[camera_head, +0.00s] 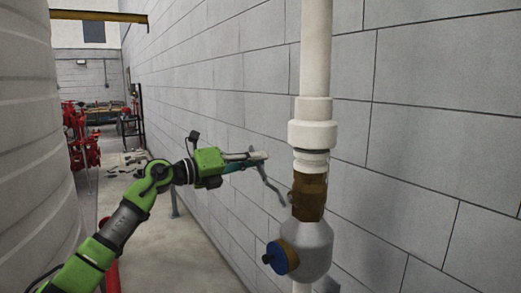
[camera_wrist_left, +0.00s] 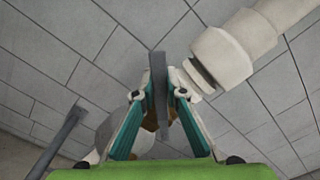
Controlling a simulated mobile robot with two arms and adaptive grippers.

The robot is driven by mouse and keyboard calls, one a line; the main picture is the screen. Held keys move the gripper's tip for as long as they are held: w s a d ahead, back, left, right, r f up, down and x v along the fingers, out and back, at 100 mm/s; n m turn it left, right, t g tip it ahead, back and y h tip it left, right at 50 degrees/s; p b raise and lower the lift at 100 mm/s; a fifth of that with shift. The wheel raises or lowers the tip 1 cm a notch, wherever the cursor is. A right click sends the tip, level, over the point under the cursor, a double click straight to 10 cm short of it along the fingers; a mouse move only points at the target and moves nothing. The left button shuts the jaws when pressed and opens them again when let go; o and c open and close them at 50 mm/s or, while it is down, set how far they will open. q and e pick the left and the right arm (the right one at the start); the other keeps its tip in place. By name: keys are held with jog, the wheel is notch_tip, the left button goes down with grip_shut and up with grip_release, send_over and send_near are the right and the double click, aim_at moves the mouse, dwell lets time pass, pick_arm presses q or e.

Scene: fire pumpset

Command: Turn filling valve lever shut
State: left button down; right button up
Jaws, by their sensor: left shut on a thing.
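The filling valve (camera_head: 309,197) is a bronze body on a vertical white pipe against the block wall. Its thin grey lever (camera_head: 268,182) stands out to the left of the valve, with its upper end at my gripper. My left gripper (camera_head: 257,158) reaches in from the left and is shut on the lever. In the left wrist view, the teal fingers of the gripper (camera_wrist_left: 160,95) close on either side of the grey lever (camera_wrist_left: 158,70), which points up past the tips. The valve body is mostly hidden behind the fingers there. My right gripper is not in view.
The white pipe (camera_head: 315,60) rises above the valve. A grey fitting with a blue cap (camera_head: 282,257) sits just below it. A large pale tank (camera_head: 35,120) stands at the left. Red equipment (camera_head: 80,135) is farther back, with an open floor aisle between tank and wall.

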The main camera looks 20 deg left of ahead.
pick_arm(q)
notch_tip(320, 180, down, 8)
jog(key=w+a+n+p, duration=0.2)
jog(key=n+p, duration=0.2)
jog(key=n, duration=0.4)
jog(key=shift+a+f+n, duration=0.2)
jog(key=shift+a+n, duration=0.15)
jog(key=shift+n, duration=0.05)
jog(key=shift+f, duration=0.1)
jog(key=c, duration=2)
grip_release()
